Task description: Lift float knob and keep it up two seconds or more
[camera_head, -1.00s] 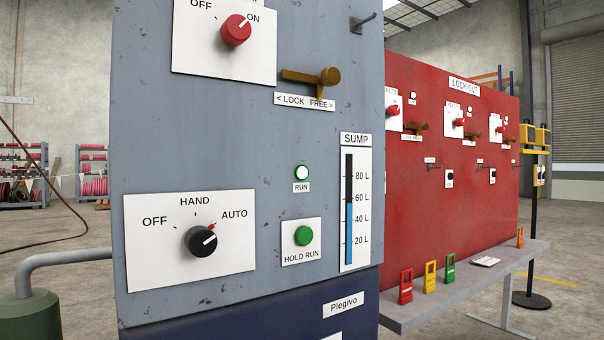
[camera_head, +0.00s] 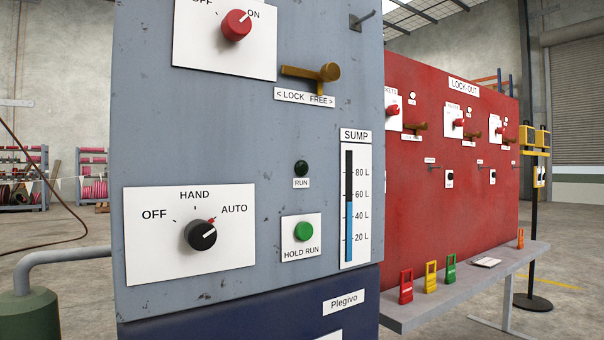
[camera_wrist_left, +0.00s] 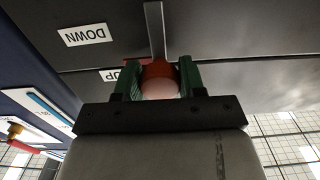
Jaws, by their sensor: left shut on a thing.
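In the left wrist view, the float knob (camera_wrist_left: 160,86) is a round red piece with a paler near end. It joins a flat grey rod (camera_wrist_left: 155,28) that runs up the picture. My left gripper (camera_wrist_left: 158,71) is shut on it, one green finger on each side. An upside-down DOWN label (camera_wrist_left: 89,35) and a partly hidden UP label (camera_wrist_left: 110,75) are beside it on a dark surface. The knob's height cannot be judged exactly. Neither gripper nor the knob shows in the head view.
In the head view, a grey panel carries a selector (camera_head: 201,235) at AUTO, a red switch (camera_head: 236,25) at ON, a dark RUN lamp (camera_head: 301,168), and a SUMP gauge (camera_head: 349,205) a little above 40 L. A green tank (camera_head: 29,315) stands at lower left.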

